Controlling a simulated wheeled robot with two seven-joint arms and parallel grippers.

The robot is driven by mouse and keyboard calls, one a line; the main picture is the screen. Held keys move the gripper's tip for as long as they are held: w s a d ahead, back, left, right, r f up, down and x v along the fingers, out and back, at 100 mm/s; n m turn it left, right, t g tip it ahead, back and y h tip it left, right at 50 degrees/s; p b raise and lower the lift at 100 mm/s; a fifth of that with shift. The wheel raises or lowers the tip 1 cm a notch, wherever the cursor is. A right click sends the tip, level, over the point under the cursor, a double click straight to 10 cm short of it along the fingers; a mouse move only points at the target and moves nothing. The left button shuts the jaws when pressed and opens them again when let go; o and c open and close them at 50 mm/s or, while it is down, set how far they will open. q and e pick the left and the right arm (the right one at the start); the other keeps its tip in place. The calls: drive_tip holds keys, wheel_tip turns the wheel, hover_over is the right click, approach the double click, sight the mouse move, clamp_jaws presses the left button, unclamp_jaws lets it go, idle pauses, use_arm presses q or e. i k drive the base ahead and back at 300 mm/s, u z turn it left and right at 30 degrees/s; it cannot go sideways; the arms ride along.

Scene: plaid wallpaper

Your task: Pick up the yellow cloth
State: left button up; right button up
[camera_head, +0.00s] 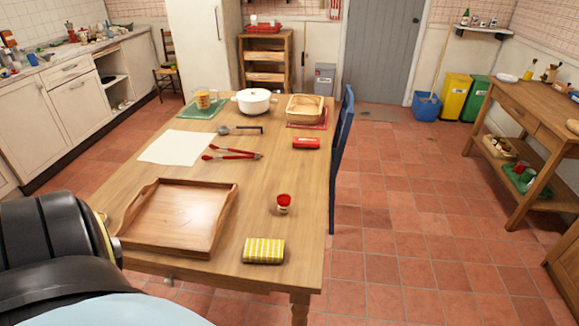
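A folded cloth with yellow and white stripes (263,251) lies flat on the wooden table (270,200), close to its front right corner. Nothing covers it. A dark arm link of mine fills the lower left corner, left of the wooden tray. Neither of my grippers shows in the head view, so their openings are hidden.
A wooden tray (178,219) lies left of the cloth, and a small red-topped jar (283,204) stands behind it. Red-handled tongs (232,153), a white sheet (176,147), a red item (306,143) and a white pot (253,102) are farther back. A blue chair (341,135) stands at the table's right side.

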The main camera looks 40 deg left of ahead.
sight(269, 251)
drive_tip(key=u, duration=0.75)
drive_tip(key=i, duration=0.95)
drive_tip(key=u, duration=1.1)
